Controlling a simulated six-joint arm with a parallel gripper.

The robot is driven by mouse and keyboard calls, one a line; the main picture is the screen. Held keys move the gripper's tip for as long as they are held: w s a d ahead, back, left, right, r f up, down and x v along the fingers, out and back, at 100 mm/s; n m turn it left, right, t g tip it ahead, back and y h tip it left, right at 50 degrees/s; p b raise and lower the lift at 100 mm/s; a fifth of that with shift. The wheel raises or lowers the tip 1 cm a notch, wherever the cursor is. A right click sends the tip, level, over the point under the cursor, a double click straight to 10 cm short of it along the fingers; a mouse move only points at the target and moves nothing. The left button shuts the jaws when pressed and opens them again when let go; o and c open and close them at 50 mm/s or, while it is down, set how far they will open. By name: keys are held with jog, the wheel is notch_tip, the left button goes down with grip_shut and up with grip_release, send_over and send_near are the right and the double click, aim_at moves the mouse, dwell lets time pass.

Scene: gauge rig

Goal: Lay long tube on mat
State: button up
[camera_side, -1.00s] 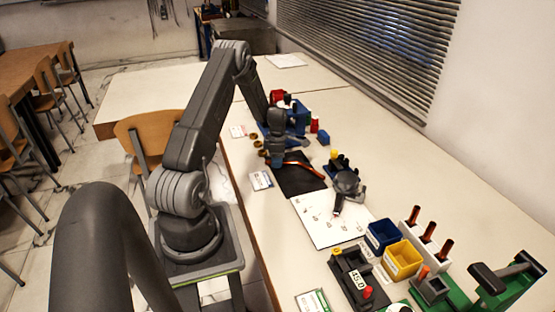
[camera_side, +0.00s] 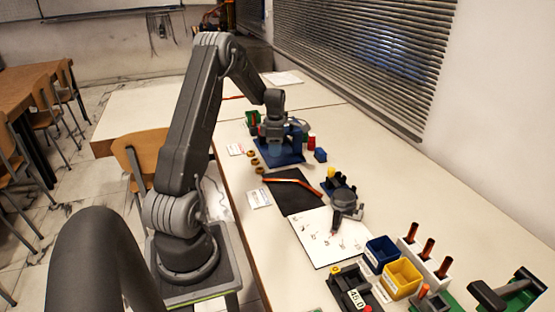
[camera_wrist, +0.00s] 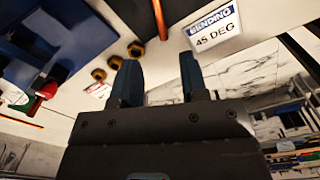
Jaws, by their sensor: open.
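A long copper-orange tube (camera_side: 292,183) lies across the black mat (camera_side: 294,201) in the side view, running from the mat's left edge to its right edge. In the wrist view one end of the tube (camera_wrist: 160,20) shows at the top and seems to reach a little past the mat's edge. My gripper (camera_wrist: 158,78) is open with nothing between its fingers. In the side view my gripper (camera_side: 274,143) is beyond the mat's far side, above the blue fixture, apart from the tube; its fingertips are hard to make out there.
A blue fixture (camera_side: 290,157) stands beyond the mat. Brass rings (camera_side: 255,162) and a "BENDING 45 DEG" card (camera_wrist: 213,28) lie on the table. Nearer are a white marked sheet (camera_side: 318,240), a grey tool (camera_side: 345,202), a blue bin (camera_side: 382,250) and a yellow bin (camera_side: 402,276).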

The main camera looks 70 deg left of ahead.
jog(key=w+d+r+m+t+y, duration=0.1)
jog(key=d+r+m, duration=0.75)
jog(key=d, duration=0.45)
jog(key=w+d+r+m+t, duration=0.1)
jog(key=d+r+m+t, duration=0.1)
jog(key=d+r+m, duration=0.85)
jog(key=s+d+r+m+t+h, duration=0.1)
jog(key=s+d+m+t, duration=0.1)
jog(key=s+d+m, duration=1)
jog(key=s+d, duration=0.1)
jog(key=d, duration=0.4)
jog(key=shift+s+d+t, duration=0.2)
jog(key=shift+s+t, duration=0.1)
jog(key=shift+s, duration=0.05)
